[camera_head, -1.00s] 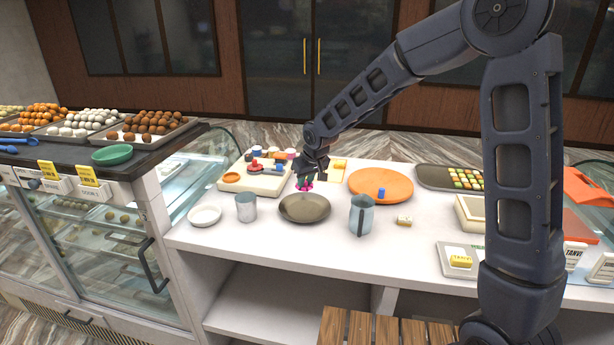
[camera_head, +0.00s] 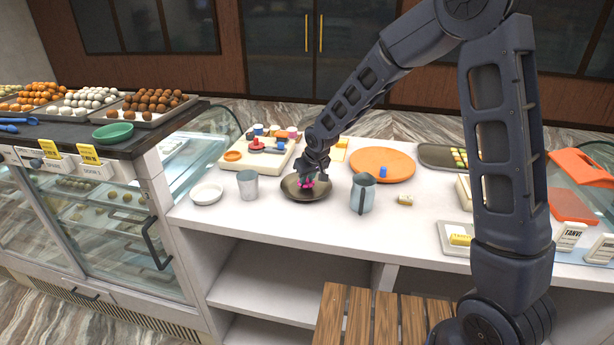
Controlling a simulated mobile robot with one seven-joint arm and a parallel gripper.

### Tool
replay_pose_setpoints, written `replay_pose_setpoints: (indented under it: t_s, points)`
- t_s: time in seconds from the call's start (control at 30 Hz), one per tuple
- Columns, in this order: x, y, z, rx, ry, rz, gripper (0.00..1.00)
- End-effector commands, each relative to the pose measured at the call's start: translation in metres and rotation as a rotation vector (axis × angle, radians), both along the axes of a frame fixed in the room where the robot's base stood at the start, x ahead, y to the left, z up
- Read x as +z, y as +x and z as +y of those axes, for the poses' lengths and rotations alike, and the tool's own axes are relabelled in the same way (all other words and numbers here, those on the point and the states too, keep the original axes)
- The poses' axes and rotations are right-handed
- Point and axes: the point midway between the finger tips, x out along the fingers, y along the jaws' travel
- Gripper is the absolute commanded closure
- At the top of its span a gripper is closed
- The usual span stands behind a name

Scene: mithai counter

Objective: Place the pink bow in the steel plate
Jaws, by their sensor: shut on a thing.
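The pink bow (camera_head: 307,183) is at the tips of my gripper (camera_head: 308,176), which is shut on it. The bow is over the middle of the dark round steel plate (camera_head: 291,194) on the white counter. Whether the bow touches the plate's floor I cannot tell. My gripper points down over the plate and hides part of its far side.
A steel cup (camera_head: 248,184) and a white bowl (camera_head: 206,193) stand left of the plate. A steel jug (camera_head: 363,193) stands close on its right. An orange round board (camera_head: 383,164) lies behind the jug. A cream tray (camera_head: 252,160) with small coloured items sits at the back left.

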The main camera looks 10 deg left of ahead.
Motion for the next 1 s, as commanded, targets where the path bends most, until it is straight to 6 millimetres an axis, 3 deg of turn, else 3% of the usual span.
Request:
replay_pose_setpoints:
  t_s: [0.23, 0.27, 0.4, 1.0]
  points:
    - [-0.0006, 0.0000, -0.0001, 0.000, 0.000, 0.000, 1.00]
    - [-0.0006, 0.0000, -0.0001, 0.000, 0.000, 0.000, 0.78]
    - [-0.0005, 0.0000, -0.0002, 0.000, 0.000, 0.000, 0.55]
    - [0.0002, 0.0000, -0.0001, 0.000, 0.000, 0.000, 0.55]
